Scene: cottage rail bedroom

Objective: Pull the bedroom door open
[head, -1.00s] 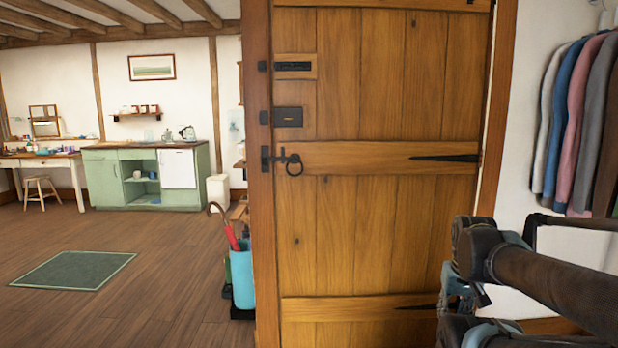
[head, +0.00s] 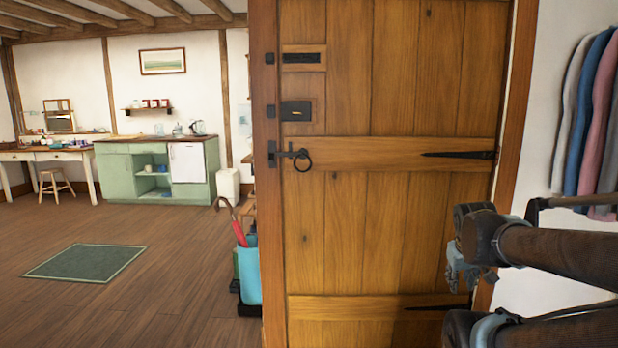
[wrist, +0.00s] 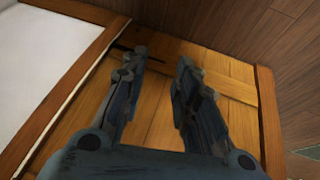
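The bedroom door (head: 400,225) is a wooden plank door that looks shut in its frame. In the head view its black ring handle (head: 303,160) and latch are at its left edge, with black strap hinges (head: 458,154) at the right. My gripper (head: 470,275) is at the lower right, in front of the hinge side and well away from the ring. In the wrist view my gripper (wrist: 164,62) has its fingers apart with nothing between them, and door planks (wrist: 215,75) show behind. The ring handle is not seen there.
A blue bin (head: 249,270) with a red umbrella (head: 236,225) stands just left of the door frame. Clothes (head: 600,115) hang on the right wall. The wooden floor to the left is open, with a green rug (head: 85,262); a green cabinet (head: 125,175) stands at the back.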

